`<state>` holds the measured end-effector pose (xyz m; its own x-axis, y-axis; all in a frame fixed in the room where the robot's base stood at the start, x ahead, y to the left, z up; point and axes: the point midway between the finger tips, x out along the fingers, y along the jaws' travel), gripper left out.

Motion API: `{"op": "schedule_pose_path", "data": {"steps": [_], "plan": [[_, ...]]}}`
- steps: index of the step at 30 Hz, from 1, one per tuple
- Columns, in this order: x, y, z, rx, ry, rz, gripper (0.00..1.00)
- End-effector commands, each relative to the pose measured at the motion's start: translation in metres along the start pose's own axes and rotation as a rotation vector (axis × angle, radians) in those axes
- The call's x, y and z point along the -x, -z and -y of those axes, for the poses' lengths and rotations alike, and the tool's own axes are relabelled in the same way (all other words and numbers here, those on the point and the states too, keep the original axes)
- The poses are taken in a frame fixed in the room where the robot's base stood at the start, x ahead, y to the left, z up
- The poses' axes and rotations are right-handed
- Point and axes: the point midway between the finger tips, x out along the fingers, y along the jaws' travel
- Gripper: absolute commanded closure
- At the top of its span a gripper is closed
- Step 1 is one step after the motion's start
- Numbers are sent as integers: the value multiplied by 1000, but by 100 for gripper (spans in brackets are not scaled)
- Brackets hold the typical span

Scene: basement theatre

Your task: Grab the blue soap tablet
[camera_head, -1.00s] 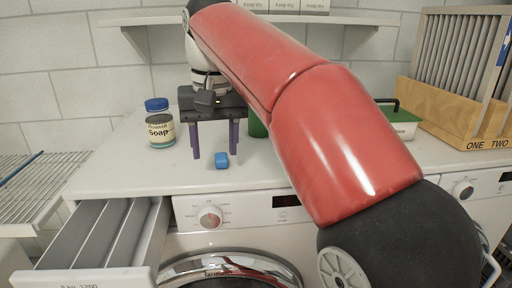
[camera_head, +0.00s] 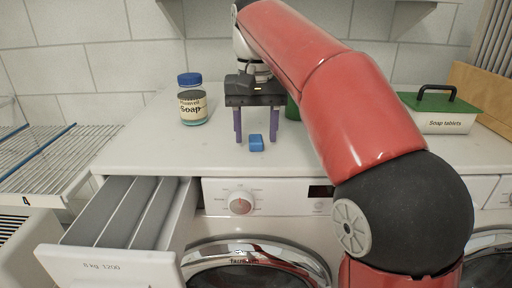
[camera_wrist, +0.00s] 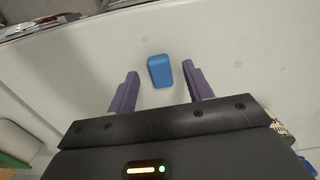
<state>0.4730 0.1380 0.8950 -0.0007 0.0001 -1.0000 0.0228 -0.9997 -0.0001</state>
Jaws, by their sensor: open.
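The blue soap tablet (camera_head: 256,142) lies on the white top of the washing machine, close to its front edge. In the wrist view the tablet (camera_wrist: 160,70) lies just beyond the fingertips, roughly centred between them. My gripper (camera_head: 257,138) points down over the machine top, and its two purple fingers stand apart behind the tablet. In the wrist view my gripper (camera_wrist: 160,75) is open with nothing between the fingers. I cannot tell whether the fingertips touch the surface.
A soap jar (camera_head: 192,100) with a blue lid stands left of my gripper. A soap tablets box (camera_head: 440,112) with a green lid stands at the right. The detergent drawer (camera_head: 120,220) is pulled out at the front left. A wire rack (camera_head: 45,160) is at the far left.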

Motion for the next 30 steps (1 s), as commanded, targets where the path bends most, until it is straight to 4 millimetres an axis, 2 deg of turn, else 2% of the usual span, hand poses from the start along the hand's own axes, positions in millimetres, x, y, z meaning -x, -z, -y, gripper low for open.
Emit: {"op": "schedule_pose_path", "data": {"steps": [3,11,22,30], "plan": [[-12,0,0,1,0,1,49],[-13,0,0,0,1,-1,49],[-13,0,0,0,0,-1,97],[-10,0,-1,0,0,-1,97]]}}
